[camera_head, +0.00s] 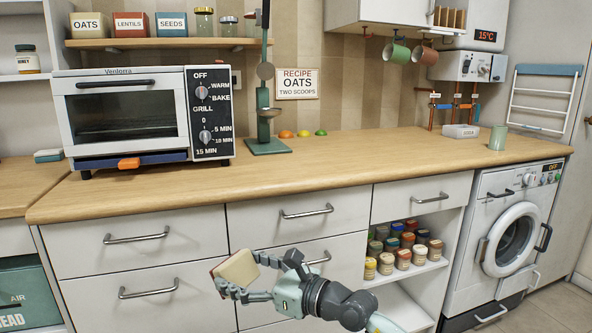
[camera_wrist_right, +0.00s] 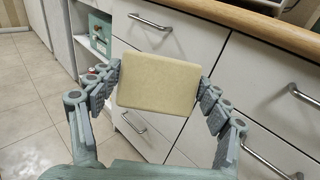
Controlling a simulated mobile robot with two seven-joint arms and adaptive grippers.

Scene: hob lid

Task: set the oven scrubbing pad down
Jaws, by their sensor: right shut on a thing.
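The scrubbing pad, a cream-yellow block (camera_head: 238,270) with a reddish edge, is in my right gripper (camera_head: 240,276). In the right wrist view the pad (camera_wrist_right: 158,82) shows its broad, pale face, with the gripper's fingers (camera_wrist_right: 160,88) pressed on its left and right edges. The gripper is shut on it, in the air in front of the drawers and below the worktop edge. The wooden worktop (camera_head: 330,160) runs along behind. The white toaster oven (camera_head: 125,115) stands on it at the left, door shut. My left gripper is not in view.
A green cup (camera_head: 497,138) and clear tray (camera_head: 460,131) are at the far right. The worktop's front middle is clear. Drawer handles (camera_head: 306,211) jut out near my gripper.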

